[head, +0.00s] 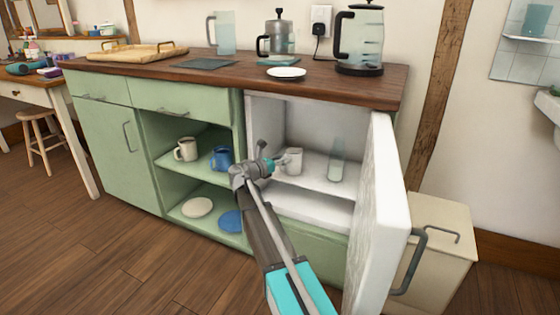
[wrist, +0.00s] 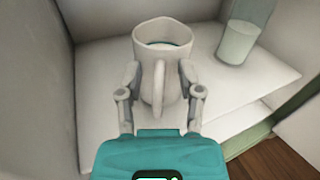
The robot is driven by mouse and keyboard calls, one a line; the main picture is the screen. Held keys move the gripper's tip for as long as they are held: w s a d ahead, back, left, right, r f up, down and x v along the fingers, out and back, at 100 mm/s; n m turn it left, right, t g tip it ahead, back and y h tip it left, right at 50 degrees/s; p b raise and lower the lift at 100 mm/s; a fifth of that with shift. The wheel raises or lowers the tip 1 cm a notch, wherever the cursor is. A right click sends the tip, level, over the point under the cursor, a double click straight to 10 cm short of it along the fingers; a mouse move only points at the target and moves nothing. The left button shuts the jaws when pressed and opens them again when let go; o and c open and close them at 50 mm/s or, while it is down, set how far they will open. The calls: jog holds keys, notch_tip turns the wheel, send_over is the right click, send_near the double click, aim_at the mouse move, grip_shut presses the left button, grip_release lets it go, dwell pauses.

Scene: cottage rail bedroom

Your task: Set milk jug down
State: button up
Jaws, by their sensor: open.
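In the head view the jug (head: 294,161) shows just beyond my gripper (head: 277,164). In the wrist view my gripper (wrist: 160,82) is open, with one finger on each side of the jug's handle and lower body. I cannot tell whether the fingers touch the jug.
A clear glass vessel (head: 337,162) stands to the right on the same shelf. The fridge door (head: 372,215) is swung open on the right. To the left, an open green cupboard holds a cream mug (head: 187,150) and a blue mug (head: 221,157) close to my wrist.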

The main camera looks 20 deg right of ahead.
jog(key=v, duration=1.2)
dwell(0.3)
dwell(0.5)
jog(key=shift+f, duration=0.1)
